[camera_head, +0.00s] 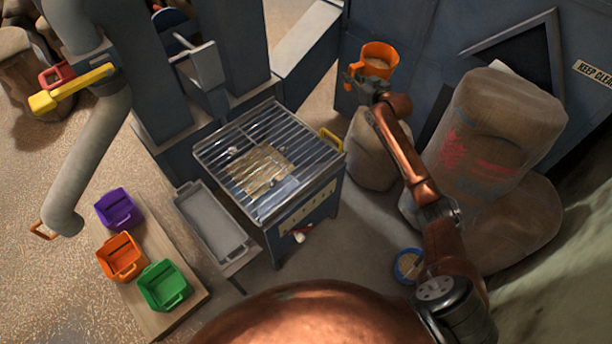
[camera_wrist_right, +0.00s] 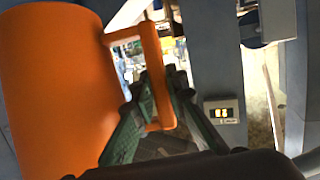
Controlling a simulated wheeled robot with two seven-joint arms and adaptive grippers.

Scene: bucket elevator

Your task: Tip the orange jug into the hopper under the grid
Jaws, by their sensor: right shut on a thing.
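The orange jug (camera_head: 380,55) is upright in the head view, with pale grainy stuff inside. My right gripper (camera_head: 353,79) is shut on its handle and holds it up behind and to the right of the hopper. In the right wrist view the jug (camera_wrist_right: 55,85) fills the left side, and the fingers of my right gripper (camera_wrist_right: 158,105) close around its handle. The hopper (camera_head: 310,205) is a dark box with a barred grid (camera_head: 290,140) on top. My left gripper is not in view.
A grey tray (camera_head: 205,222) stands left of the hopper. Purple (camera_head: 118,210), orange (camera_head: 121,258) and green (camera_head: 163,287) bins sit on a wooden board. Full sacks (camera_head: 495,140) stand at the right. A blue bucket (camera_head: 408,266) is on the floor. Grey machine columns rise behind the hopper.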

